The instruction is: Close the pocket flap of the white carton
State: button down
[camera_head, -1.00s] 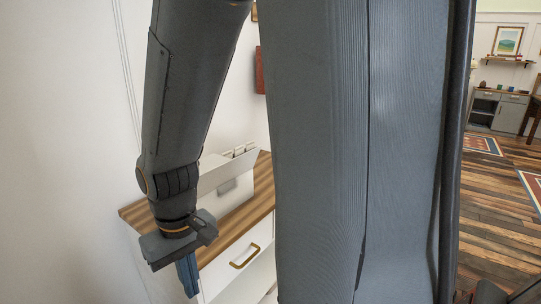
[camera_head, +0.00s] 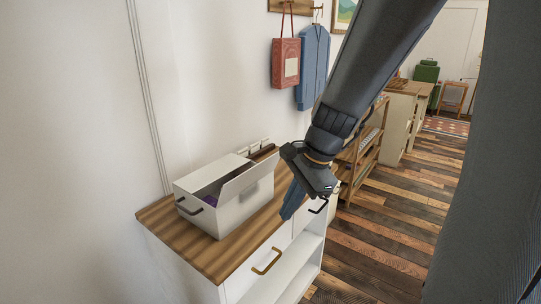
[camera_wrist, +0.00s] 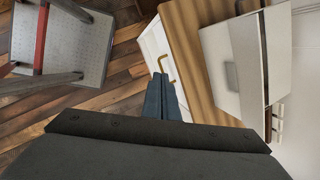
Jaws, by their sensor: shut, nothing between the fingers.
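The white carton (camera_head: 212,212) stands on the wooden cabinet top (camera_head: 160,228). A pale flap (camera_head: 252,172) on its long front side stands up and leans outward, leaving the carton partly open. Something purple shows inside. A grey patch is on the side below the flap. The carton also shows in the wrist view (camera_wrist: 232,65). My gripper (camera_head: 286,214) has its blue fingers together and empty, pointing down in front of and to the right of the carton, apart from it. In the wrist view the fingers (camera_wrist: 160,80) point toward the cabinet front beside a brass handle.
The white cabinet (camera_head: 235,285) has a brass drawer handle (camera_head: 266,262) and an open shelf below. A wooden shelf rack (camera_head: 362,160) stands behind my arm. A red bag (camera_head: 286,62) and a blue garment (camera_head: 313,65) hang on the wall.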

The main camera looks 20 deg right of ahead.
aim_at(258, 166)
jog(key=w+d+r+m+t+y+p, duration=0.1)
jog(key=w+d+r+m+t+p, duration=0.3)
jog(key=w+r+m, duration=0.55)
jog(key=w+a+f+m, duration=0.3)
jog(key=w+a+f, duration=0.1)
jog(key=w+f, duration=0.1)
jog(key=shift+w+a+f, duration=0.3)
jog(key=shift+w+f, duration=0.1)
jog(key=shift+w, duration=0.3)
jog(key=shift+w+a+r+p, duration=0.35)
jog(key=shift+w+r+p, duration=0.05)
jog(key=shift+r+p, duration=0.1)
jog(key=w+a+f+g+p, duration=0.1)
jog(key=w+a+p, duration=0.7)
jog(key=w, duration=0.3)
jog(key=shift+w+a+f+h+p, duration=0.25)
jog(key=shift+w+f+h+p, duration=0.05)
jog(key=shift+w+f+p, duration=0.15)
